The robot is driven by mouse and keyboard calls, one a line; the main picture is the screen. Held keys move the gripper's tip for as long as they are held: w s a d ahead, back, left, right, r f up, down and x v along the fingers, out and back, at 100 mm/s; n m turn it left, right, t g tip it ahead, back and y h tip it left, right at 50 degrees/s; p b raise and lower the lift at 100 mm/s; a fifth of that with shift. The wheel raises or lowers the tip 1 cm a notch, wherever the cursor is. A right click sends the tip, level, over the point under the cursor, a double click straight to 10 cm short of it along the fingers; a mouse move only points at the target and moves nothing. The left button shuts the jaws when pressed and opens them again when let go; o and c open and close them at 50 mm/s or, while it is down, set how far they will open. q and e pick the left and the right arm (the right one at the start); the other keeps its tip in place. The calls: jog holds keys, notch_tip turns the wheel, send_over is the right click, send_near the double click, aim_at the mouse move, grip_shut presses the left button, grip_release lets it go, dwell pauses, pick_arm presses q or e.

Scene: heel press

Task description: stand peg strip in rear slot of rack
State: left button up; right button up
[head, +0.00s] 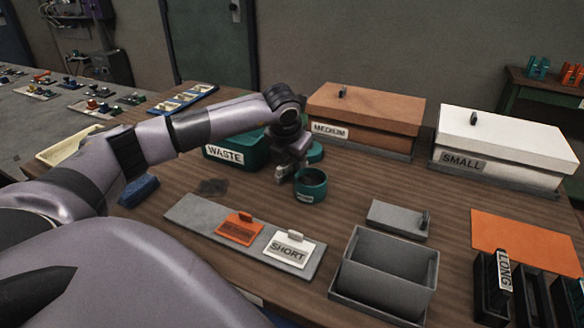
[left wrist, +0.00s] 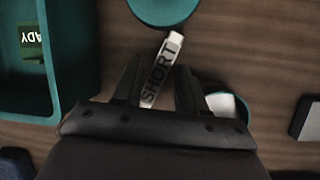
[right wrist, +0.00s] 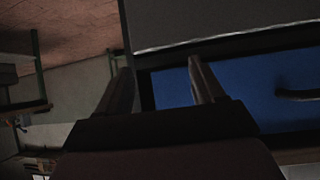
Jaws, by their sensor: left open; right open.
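A white strip lettered SHORT (left wrist: 162,70) shows in the left wrist view, tilted in the picture, between the fingers of my left gripper (left wrist: 157,88). The left gripper is open, with dark gaps beside the strip. In the head view my left gripper (head: 284,172) is low over the table beside the teal cup (head: 311,188); the strip cannot be made out there. The black rack (head: 488,285) stands at the lower right, partly cut off, with a white strip lettered LONG (head: 504,272) upright in it. My right gripper (right wrist: 162,85) is open and empty, seen only in the right wrist view.
A teal WASTE bin (head: 232,146) stands behind the gripper. MEDIUM (head: 365,110) and SMALL (head: 500,142) boxes line the back. A grey board (head: 190,215) with two tags, an open grey box (head: 385,270) and an orange sheet (head: 525,238) lie in front. Bare table shows between.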

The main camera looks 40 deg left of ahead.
pick_arm(q)
jog(key=shift+f+b, duration=0.25)
jog(key=shift+b, duration=0.05)
dwell(0.4)
grip_shut()
